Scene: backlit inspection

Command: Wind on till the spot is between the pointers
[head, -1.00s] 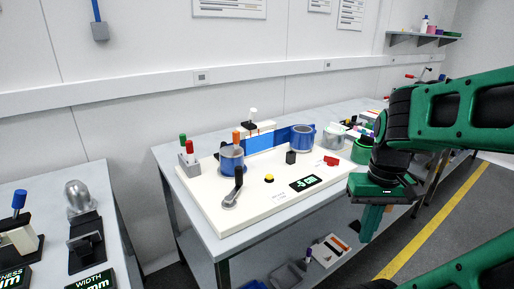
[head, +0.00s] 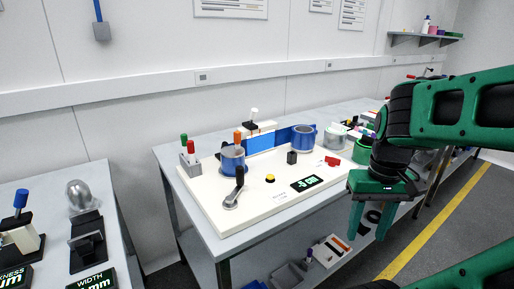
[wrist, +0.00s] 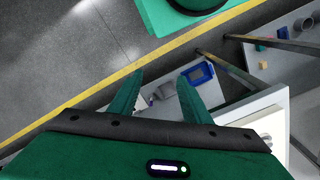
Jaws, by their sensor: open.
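The winding device is a white board (head: 260,211) on the grey table in the head view. A crank with a dark upright knob (head: 239,176) sits at its front left, beside a blue roll (head: 232,159). A second blue roll (head: 303,138) stands at the back right, with a blue strip (head: 260,143) between them. A small display (head: 307,182) shows green characters too small to read surely. I cannot make out a spot on the strip or the pointers. My gripper (head: 368,236) is open and empty, right of the board, beyond the table's front edge, fingers down.
A holder with green and red pens (head: 189,158) stands at the board's left. A red piece (head: 332,161) and a black block (head: 292,157) are on the board. A lower shelf holds bins (head: 290,274). Another table with a width gauge (head: 87,240) is at left.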

